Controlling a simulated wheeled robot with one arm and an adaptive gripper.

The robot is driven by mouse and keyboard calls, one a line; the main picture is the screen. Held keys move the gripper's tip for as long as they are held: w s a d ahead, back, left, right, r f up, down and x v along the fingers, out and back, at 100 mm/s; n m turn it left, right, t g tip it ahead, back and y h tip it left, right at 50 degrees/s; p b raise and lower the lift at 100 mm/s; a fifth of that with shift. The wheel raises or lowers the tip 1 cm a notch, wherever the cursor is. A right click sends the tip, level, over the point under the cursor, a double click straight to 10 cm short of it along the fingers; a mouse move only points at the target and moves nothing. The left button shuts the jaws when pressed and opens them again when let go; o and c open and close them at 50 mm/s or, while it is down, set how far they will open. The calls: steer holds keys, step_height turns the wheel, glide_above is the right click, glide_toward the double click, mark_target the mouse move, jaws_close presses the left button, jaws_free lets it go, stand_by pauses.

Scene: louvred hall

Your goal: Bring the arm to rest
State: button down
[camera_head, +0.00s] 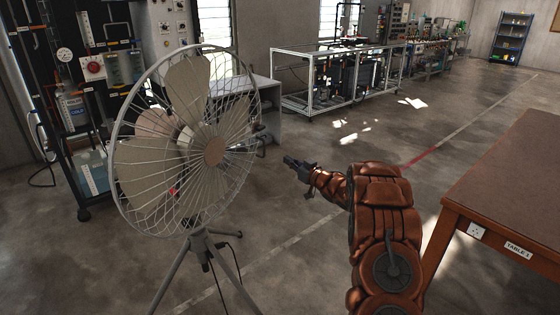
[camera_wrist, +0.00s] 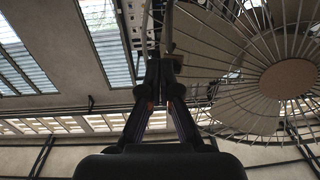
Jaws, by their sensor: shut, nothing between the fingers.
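My arm (camera_head: 385,225) rises at the lower right of the middle in the head view, in copper-coloured padded covering. It bends toward the left, and my gripper (camera_head: 290,162) points left at its far end, just right of the fan. In the wrist view my gripper (camera_wrist: 163,72) is shut, its two dark fingers meeting at the tips with nothing between them. The gripper hangs in free air and appears apart from the fan's cage.
A large caged fan (camera_head: 214,152) on a tripod stands close at left; it fills the right of the wrist view (camera_wrist: 290,78). A wooden table (camera_head: 510,175) stands at right. A metal-framed bench (camera_head: 310,75) and a blue shelf (camera_head: 512,38) are farther back. The floor between is clear.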

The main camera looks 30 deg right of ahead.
steer(key=shift+v, duration=1.25)
steer(key=shift+r, duration=0.1)
steer(key=s+a+r+m+g+h, duration=0.3)
steer(key=s+r+m+g+h, duration=0.1)
steer(key=s+r+g+h, duration=0.3)
steer(key=s+a+f+g, duration=0.1)
steer(key=s+a+g, duration=0.3)
steer(key=s, duration=1.3)
steer(key=s+a+f+g+y, duration=0.1)
steer(key=s+a+g, duration=0.3)
steer(key=s+a, duration=0.8)
steer(key=s+a+f+n+g+y, duration=0.1)
steer(key=s+a+f+g, duration=0.2)
steer(key=s+a, duration=0.6)
steer(key=s+g, duration=0.1)
steer(key=s, duration=1.2)
steer(key=shift+g, duration=0.3)
steer(key=shift+a, duration=0.15)
